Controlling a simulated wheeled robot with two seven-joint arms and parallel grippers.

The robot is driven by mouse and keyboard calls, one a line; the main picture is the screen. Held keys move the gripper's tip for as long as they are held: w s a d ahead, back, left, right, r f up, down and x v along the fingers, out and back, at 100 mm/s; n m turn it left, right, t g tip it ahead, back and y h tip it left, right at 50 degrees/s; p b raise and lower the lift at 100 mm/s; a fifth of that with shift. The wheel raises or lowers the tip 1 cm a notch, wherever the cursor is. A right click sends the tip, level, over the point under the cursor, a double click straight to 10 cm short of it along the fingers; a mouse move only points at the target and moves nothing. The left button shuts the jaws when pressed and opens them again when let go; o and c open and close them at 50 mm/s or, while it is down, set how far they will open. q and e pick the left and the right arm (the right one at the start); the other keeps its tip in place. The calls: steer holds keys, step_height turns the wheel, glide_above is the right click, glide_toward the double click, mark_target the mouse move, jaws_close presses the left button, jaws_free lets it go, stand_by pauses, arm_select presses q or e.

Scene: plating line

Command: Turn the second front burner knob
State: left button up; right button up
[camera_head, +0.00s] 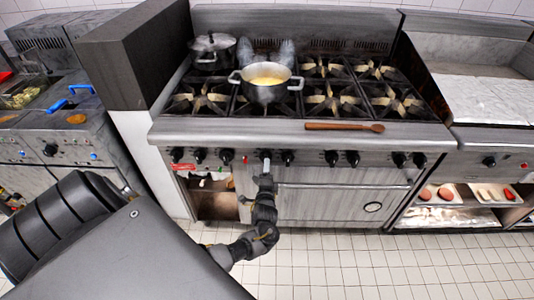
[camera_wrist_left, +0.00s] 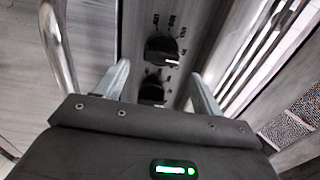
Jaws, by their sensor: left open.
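A row of black burner knobs runs along the front panel of the steel range. My left gripper (camera_head: 266,166) is at this panel, just left of one knob (camera_head: 288,157), and covers the panel behind it. In the left wrist view the fingers (camera_wrist_left: 158,72) are open. One black knob (camera_wrist_left: 152,90) shows in the gap between them, partly hidden by the gripper body. Another knob (camera_wrist_left: 161,50) with dial marks lies just beyond the fingertips. I cannot tell whether a finger touches a knob. My right gripper is not in view.
A pot with yellow contents (camera_head: 268,86) and a lidded pot (camera_head: 213,50) stand on the burners. A wooden spoon (camera_head: 340,126) lies on the front ledge. An oven door handle (camera_head: 345,186) runs below the knobs. The tiled floor (camera_head: 330,265) in front is clear.

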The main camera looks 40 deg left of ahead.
arm_select(q)
steer(key=v, duration=0.5)
steer(key=shift+w, duration=0.1)
stand_by(0.4)
